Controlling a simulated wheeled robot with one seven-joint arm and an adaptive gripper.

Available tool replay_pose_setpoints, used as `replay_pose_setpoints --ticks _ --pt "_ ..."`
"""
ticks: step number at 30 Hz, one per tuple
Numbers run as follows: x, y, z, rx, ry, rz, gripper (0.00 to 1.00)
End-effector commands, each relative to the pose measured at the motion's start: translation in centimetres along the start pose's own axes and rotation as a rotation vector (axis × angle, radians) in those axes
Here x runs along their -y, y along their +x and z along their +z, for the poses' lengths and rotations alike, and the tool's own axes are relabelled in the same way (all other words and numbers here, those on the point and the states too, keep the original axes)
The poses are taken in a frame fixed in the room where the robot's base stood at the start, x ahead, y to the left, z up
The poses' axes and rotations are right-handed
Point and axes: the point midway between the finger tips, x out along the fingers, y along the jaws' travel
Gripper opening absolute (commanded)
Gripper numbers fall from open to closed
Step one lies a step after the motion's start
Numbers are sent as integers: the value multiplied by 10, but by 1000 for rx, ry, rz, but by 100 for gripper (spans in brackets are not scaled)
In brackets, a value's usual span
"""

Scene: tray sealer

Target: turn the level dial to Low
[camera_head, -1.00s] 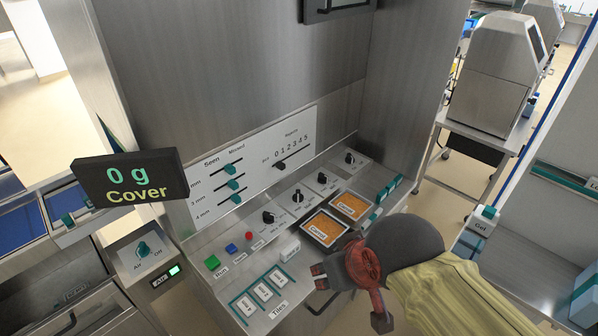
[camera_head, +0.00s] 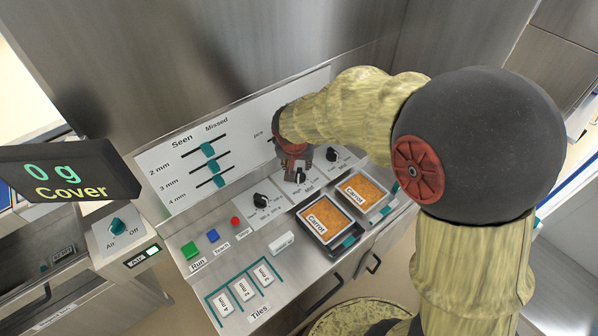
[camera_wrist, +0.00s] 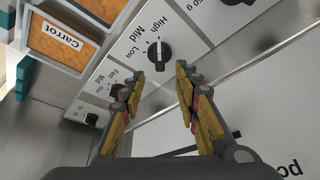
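The level dial (camera_wrist: 158,52) is a black knob with Low, Mid and High printed around it in the wrist view. Its white pointer line appears to face the High label, away from Low. In the head view the dial (camera_head: 299,175) is partly covered by my gripper (camera_head: 294,165), which hangs just above and behind it. In the wrist view my gripper (camera_wrist: 158,78) is open and empty, its two fingertips apart with the dial showing beyond the gap. I cannot tell whether a finger touches the dial.
Another black dial (camera_head: 260,200) stands to the left and one (camera_head: 332,154) to the right. Two carrot trays (camera_head: 325,219) sit in front. The slider panel (camera_head: 190,160) rises behind. A green button (camera_head: 190,250) and a red button (camera_head: 235,221) are further left.

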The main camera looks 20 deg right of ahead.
Motion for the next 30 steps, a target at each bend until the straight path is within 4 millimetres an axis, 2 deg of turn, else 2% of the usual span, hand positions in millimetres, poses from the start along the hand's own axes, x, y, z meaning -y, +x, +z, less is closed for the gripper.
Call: replay_pose_setpoints --ticks 9,15,26,30 --pt "-1 49 2 2 1 1 32" --pt "0 69 1 1 1 -1 32" --pt "0 73 0 0 0 -1 32" --pt "0 73 0 0 0 -1 24"
